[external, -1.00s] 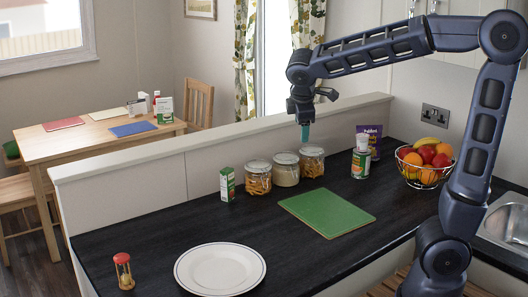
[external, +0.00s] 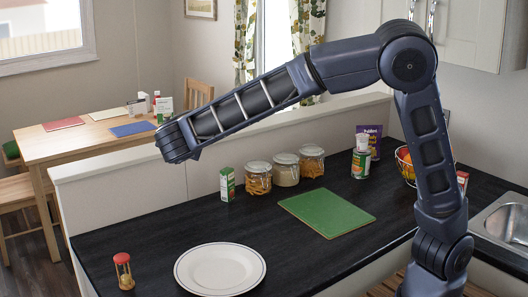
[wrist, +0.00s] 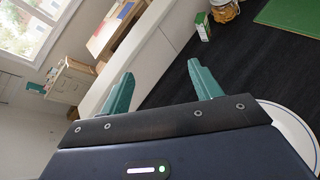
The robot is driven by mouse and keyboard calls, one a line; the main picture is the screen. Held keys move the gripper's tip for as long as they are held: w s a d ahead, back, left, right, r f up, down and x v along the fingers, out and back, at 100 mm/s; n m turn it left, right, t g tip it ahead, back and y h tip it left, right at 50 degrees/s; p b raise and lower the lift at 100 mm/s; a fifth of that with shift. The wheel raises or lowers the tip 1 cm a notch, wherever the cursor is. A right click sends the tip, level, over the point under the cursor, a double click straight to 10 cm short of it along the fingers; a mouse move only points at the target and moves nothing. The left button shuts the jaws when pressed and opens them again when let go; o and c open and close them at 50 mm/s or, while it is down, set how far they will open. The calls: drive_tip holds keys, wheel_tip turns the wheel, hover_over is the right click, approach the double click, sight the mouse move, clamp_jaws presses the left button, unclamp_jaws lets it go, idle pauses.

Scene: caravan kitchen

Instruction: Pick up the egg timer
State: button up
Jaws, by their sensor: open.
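The white plate (external: 220,269) lies right of the timer. A green board (external: 327,213), glass jars (external: 286,170) and a small carton (external: 227,184) stand farther back. A raised ledge (external: 120,165) borders the worktop's back. Bare worktop surrounds the timer.

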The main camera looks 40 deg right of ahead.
drive_tip(key=s+a+n+t+y, duration=0.2)
drive_tip(key=s+a+n+t, duration=0.3)
drive_tip(key=a, duration=0.7)
drive_tip(key=s+a+n+t+y, duration=0.15)
drive_tip(key=s+a+n, duration=0.25)
drive_tip(key=s+a, duration=0.55)
approach(125, 270)
drive_tip(key=w, duration=0.3)
drive_tip(key=shift+w+d+r, duration=0.1)
drive_tip(key=shift+d+r, duration=0.05)
drive_tip(key=shift+d, duration=0.1)
drive_tip(key=shift+m, duration=0.3)
drive_tip(key=w, duration=0.5)
drive_tip(key=shift+w+d, duration=0.1)
drive_tip(key=shift+d, duration=0.3)
drive_tip(key=shift+w+d+r, duration=0.1)
drive_tip(key=shift+w+d, duration=0.05)
drive_tip(key=shift+w, duration=0.75)
drive_tip(key=shift+w+d+r, duration=0.15)
drive_tip(key=shift+w, duration=0.75)
drive_tip(key=shift+w+d+r, duration=0.1)
drive_tip(key=shift+w+d, duration=0.05)
drive_tip(key=shift+w, duration=0.75)
drive_tip(key=c, duration=1.1)
drive_tip(key=shift+r, duration=0.1)
